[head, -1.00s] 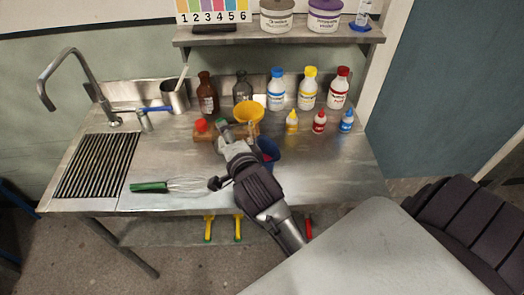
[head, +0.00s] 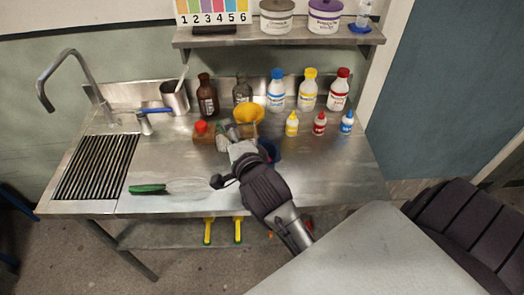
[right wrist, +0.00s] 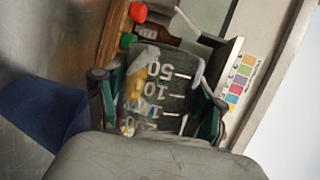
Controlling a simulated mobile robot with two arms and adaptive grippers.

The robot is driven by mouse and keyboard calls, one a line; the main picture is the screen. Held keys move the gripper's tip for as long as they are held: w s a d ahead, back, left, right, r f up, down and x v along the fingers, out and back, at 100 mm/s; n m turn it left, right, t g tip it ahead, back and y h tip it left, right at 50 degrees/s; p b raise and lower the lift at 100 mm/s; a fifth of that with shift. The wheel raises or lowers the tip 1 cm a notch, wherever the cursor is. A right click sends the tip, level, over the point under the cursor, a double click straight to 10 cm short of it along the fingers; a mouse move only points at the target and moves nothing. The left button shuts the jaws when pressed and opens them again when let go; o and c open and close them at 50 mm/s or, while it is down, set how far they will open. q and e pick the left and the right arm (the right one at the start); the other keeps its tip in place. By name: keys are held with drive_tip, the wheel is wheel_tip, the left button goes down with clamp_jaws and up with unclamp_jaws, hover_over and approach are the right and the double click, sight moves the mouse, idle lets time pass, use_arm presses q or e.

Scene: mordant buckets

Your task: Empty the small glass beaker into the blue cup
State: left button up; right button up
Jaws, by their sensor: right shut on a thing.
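The small glass beaker (right wrist: 165,72) has white volume marks and shows in the right wrist view. My right gripper (right wrist: 160,106) is shut on it, with one green-padded finger on each side. In the head view my right gripper (head: 234,142) is above the bench, just left of the blue cup (head: 270,151). The cup is partly hidden behind my wrist. It also shows as a dark blue shape at the left of the right wrist view (right wrist: 42,112). The beaker's contents and exact tilt are hard to tell. My left gripper is out of view.
A yellow funnel (head: 249,113) and a wooden block with a red cap (head: 204,134) are just behind the gripper. Several bottles stand along the back. A green-handled whisk (head: 148,189) lies at the front left. The bench's right front is clear.

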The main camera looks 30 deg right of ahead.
sight(245, 128)
drive_tip(key=shift+w+d+r, duration=0.1)
drive_tip(key=shift+r, duration=0.05)
drive_tip(key=shift+r+m, duration=0.1)
drive_tip(key=shift+m, duration=0.2)
drive_tip(key=shift+s+d+r+m+t, duration=0.25)
drive_tip(key=shift+r+m+t, duration=0.1)
drive_tip(key=shift+m+t, duration=0.15)
idle(0.5)
drive_tip(key=shift+s+d+r+m+t+y+b, duration=0.15)
drive_tip(key=shift+d+r+m+t+y+b, duration=0.15)
drive_tip(key=shift+r+m+t+b, duration=0.3)
idle(0.5)
drive_tip(key=shift+s+d+r+m, duration=0.25)
drive_tip(key=shift+d+m, duration=0.1)
drive_tip(key=shift+m, duration=0.45)
idle(0.3)
drive_tip(key=shift+s+d+r+m+t+b, duration=0.2)
drive_tip(key=shift+d+m+t+b, duration=0.15)
drive_tip(key=shift+m+b, duration=0.2)
drive_tip(key=shift+s+d+r+m+t+b, duration=0.15)
drive_tip(key=shift+d+m+t+b, duration=0.1)
drive_tip(key=shift+m+t+b, duration=0.25)
idle(0.9)
